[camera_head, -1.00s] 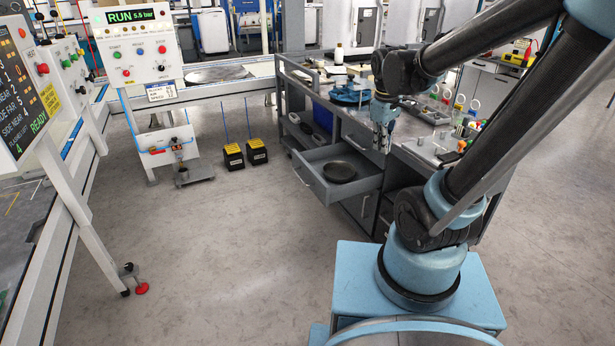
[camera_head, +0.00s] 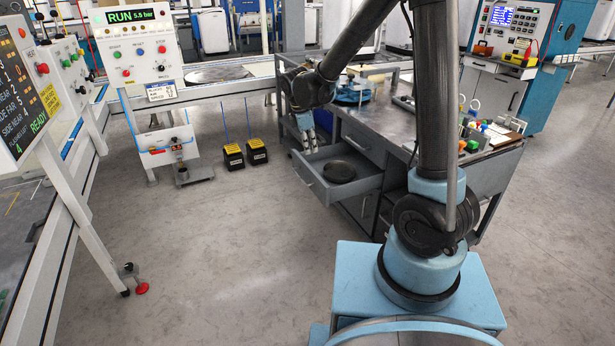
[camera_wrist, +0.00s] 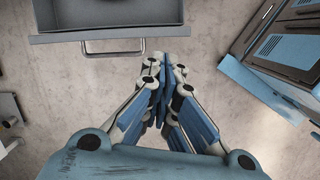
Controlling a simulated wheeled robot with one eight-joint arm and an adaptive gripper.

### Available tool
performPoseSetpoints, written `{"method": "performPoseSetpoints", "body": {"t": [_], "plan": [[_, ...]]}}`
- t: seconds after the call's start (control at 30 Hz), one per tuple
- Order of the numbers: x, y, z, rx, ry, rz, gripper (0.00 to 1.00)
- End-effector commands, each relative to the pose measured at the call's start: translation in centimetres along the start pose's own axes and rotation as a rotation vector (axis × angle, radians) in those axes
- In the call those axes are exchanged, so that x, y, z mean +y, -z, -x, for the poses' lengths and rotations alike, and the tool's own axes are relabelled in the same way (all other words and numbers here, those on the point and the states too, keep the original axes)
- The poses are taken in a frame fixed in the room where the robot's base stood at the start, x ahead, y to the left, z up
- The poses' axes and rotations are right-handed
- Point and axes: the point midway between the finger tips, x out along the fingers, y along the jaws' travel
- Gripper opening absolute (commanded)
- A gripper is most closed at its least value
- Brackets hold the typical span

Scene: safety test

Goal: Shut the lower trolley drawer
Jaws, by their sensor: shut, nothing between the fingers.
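The lower trolley drawer (camera_head: 350,194) stands pulled out of the grey trolley (camera_head: 372,131). A dark round dish (camera_head: 339,172) lies in it. My gripper (camera_head: 309,147) is shut and empty, above and near the drawer's far left corner in the head view. In the wrist view, my gripper (camera_wrist: 163,65) points toward the drawer front (camera_wrist: 100,32), with its bar handle (camera_wrist: 113,48) just beyond and to the left of the fingertips. A strip of floor shows between them, so they look apart. The height between fingers and handle is hard to judge.
Two black-and-yellow boxes (camera_head: 245,155) stand on the floor to the left. A white control stand (camera_head: 140,50) is further left. The floor in front of the drawer is clear.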

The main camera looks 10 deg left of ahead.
Motion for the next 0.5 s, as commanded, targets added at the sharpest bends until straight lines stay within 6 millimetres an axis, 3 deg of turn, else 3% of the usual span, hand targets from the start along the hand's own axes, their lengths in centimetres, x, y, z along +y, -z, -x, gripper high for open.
{"method": "performPoseSetpoints", "body": {"t": [0.03,0.2,0.33,0.5], "plan": [[0.5,1.6,-0.7,-0.006,-0.002,0.048,0.00],[1.5,5.4,-2.5,-0.023,-0.002,0.182,0.00],[1.8,7.0,-3.4,-0.032,-0.002,0.241,0.00],[1.9,7.6,-4.0,-0.035,-0.002,0.263,0.00]]}}
